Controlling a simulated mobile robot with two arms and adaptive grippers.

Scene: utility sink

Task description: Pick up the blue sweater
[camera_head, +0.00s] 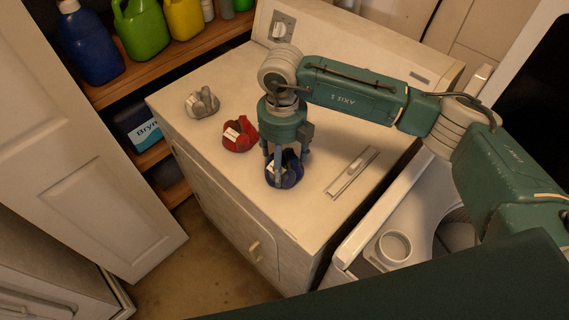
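The blue sweater (291,173) is a small dark blue bundle with a white patch, on the white cabinet top (200,135) near its front middle. My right arm reaches in from the right, and my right gripper (280,172) points down over the sweater. Its fingers come down at the sweater and partly cover it. I cannot tell whether they are closed on it. My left gripper is not in view.
A red bundle (240,134) and a grey bundle (202,103) lie to the left on the same top. A flat metal piece (351,172) lies to the right. Bottles, including a green one (141,30), stand on a wooden shelf. An open washer (372,232) is at lower right.

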